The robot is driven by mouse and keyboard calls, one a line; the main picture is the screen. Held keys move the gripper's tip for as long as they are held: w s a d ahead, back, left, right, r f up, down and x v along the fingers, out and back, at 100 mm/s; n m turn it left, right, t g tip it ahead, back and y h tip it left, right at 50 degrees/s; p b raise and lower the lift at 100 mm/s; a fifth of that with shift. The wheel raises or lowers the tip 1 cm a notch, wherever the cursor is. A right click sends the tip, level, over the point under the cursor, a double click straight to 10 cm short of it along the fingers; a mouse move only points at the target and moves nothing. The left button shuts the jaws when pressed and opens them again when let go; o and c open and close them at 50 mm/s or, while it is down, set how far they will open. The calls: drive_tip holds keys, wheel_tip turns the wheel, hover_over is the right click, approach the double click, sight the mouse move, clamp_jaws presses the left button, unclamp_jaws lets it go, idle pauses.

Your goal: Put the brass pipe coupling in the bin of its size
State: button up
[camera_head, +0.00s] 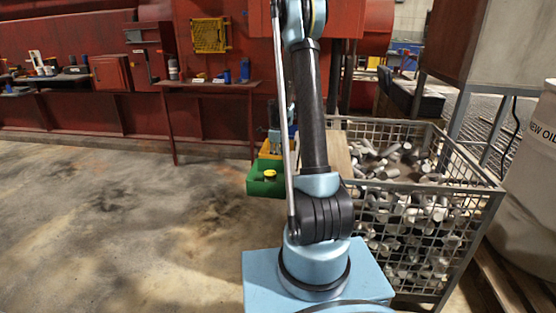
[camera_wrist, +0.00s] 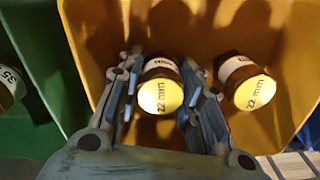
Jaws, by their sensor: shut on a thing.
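My gripper (camera_wrist: 160,98) is shut on a brass pipe coupling (camera_wrist: 161,72) with a white band and a yellow end face marked "22 mm". They are inside or just over the yellow bin (camera_wrist: 98,30); I cannot tell whether the coupling touches the bin's floor. A second brass coupling (camera_wrist: 246,80), also marked "22 mm", is in the yellow bin just right of my gripper. A green bin (camera_wrist: 40,65) is to the left, with a coupling (camera_wrist: 10,85) labelled "35" in it. In the head view, my arm hides most of the gripper and yellow bin, beside the green bin (camera_head: 258,188).
A wire cage (camera_head: 420,187) full of metal cylinders stands right of the bins. A red bench (camera_head: 215,84) with small items is behind. A drum (camera_head: 530,190) stands at far right. The concrete floor on the left is clear.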

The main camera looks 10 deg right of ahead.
drive_tip(key=o, duration=0.9)
